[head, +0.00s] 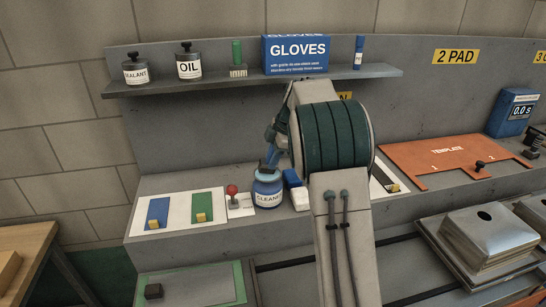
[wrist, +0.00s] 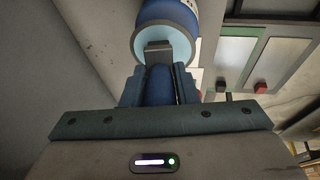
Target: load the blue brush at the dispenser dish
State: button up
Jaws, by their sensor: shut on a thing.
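The blue brush (wrist: 158,82) is between my gripper's fingers, its handle gripped and its grey-brown head pointing away from the palm. My gripper (wrist: 158,86) is shut on it. The dispenser is a blue jar labelled CLEANER (head: 268,192) on the ledge. In the wrist view its pale blue round dish (wrist: 178,48) lies behind the brush head, which overlaps it. I cannot tell whether the head touches the dish. In the head view my gripper (head: 272,150) is just above the jar, and my arm hides most of the brush.
Left of the jar are a red-knobbed stick (head: 232,192), a green pad (head: 202,206) and a blue pad (head: 158,212). A blue-and-white block (head: 297,190) stands close right of the jar. The shelf above holds a GLOVES box (head: 296,54). An orange template (head: 445,155) lies right.

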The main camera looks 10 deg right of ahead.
jog(key=shift+f+b, duration=0.5)
jog(key=shift+b, duration=0.1)
dwell(1.9)
jog(key=shift+r+p, duration=2.2)
jog(key=shift+r, duration=1.4)
jog(key=shift+d+f, duration=0.1)
